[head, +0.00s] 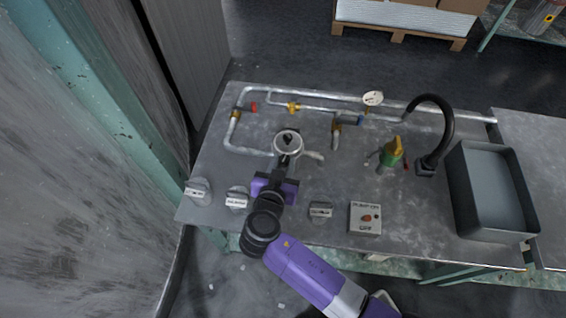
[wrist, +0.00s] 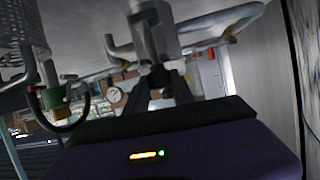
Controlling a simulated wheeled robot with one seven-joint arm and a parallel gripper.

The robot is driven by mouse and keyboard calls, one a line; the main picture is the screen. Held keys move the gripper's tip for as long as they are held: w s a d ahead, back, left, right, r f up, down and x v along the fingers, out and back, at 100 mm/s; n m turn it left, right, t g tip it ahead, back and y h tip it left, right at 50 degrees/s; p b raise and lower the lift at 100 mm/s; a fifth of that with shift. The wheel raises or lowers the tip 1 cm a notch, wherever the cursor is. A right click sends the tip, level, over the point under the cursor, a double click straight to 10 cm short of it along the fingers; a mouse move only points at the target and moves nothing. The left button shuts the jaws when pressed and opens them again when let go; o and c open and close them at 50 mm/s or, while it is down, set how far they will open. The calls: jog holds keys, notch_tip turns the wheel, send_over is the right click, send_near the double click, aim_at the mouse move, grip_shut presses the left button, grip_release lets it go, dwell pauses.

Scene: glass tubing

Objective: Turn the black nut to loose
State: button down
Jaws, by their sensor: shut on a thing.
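My gripper (head: 285,161) reaches from the bench's front edge to the round silver fitting (head: 288,142) on the pipework. In the wrist view the two dark fingers (wrist: 166,84) are shut on a small dark piece, the black nut (wrist: 160,73), just at the end of the silver cylinder (wrist: 153,32). The fingers hide most of the nut, so how far it is turned cannot be told. In the head view the nut does not stand out from the dark fingers.
Silver pipes (head: 330,96) with brass fittings run behind the gripper. A gauge (head: 373,98), a green and yellow valve (head: 391,153), a black curved tap (head: 447,128) and a sink (head: 455,195) stand to the right. Labelled knobs (head: 237,198) and a switch box (head: 366,217) line the front.

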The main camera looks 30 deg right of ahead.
jog(key=shift+d+y, duration=0.15)
jog(key=shift+y, duration=0.15)
jog(key=shift+n+t+y, duration=0.3)
jog(key=shift+n+t, duration=0.1)
jog(key=shift+n, duration=0.2)
jog(key=c, duration=1.1)
grip_release()
jog(key=shift+o, duration=0.2)
jog(key=v, duration=0.8)
jog(key=shift+b, duration=0.4)
